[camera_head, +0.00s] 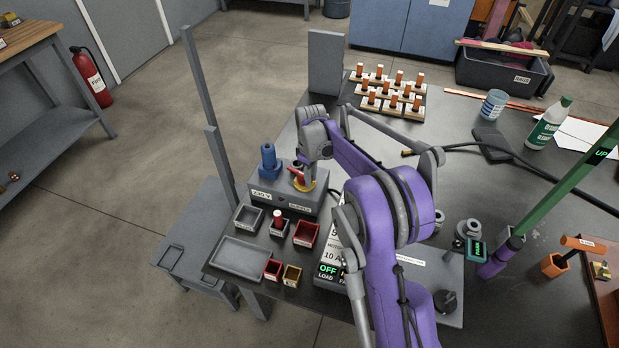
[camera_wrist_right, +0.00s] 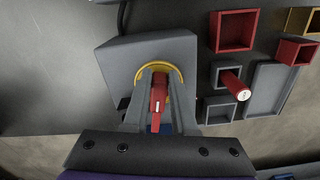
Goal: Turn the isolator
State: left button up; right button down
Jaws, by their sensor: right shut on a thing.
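The isolator has a red handle (camera_head: 296,174) on a yellow ring (camera_head: 309,188), on top of a grey box (camera_head: 268,193). In the right wrist view the red handle (camera_wrist_right: 158,92) stands between my two fingers, with the yellow ring (camera_wrist_right: 174,70) curving behind it. My right gripper (camera_head: 304,179) comes down onto the isolator from above and is shut on the red handle; its fingers also show in the right wrist view (camera_wrist_right: 159,103). My arm and gripper hide part of the isolator. My left gripper is not in view.
A blue knob-like part (camera_head: 269,163) stands beside the isolator on the same box. Small trays, including a red one (camera_head: 306,234) and a large grey one (camera_head: 240,257), lie in front. A display (camera_head: 328,270) reads OFF. A green lever (camera_head: 560,195) rises at the right.

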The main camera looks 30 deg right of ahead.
jog(key=shift+w+d+n, duration=0.15)
jog(key=shift+d+n, duration=0.05)
jog(key=shift+n, duration=0.9)
jog(key=c, duration=0.7)
grip_release()
notch_tip(320, 180, up, 11)
jog(key=shift+f+p, duration=0.1)
jog(key=shift+p, duration=0.35)
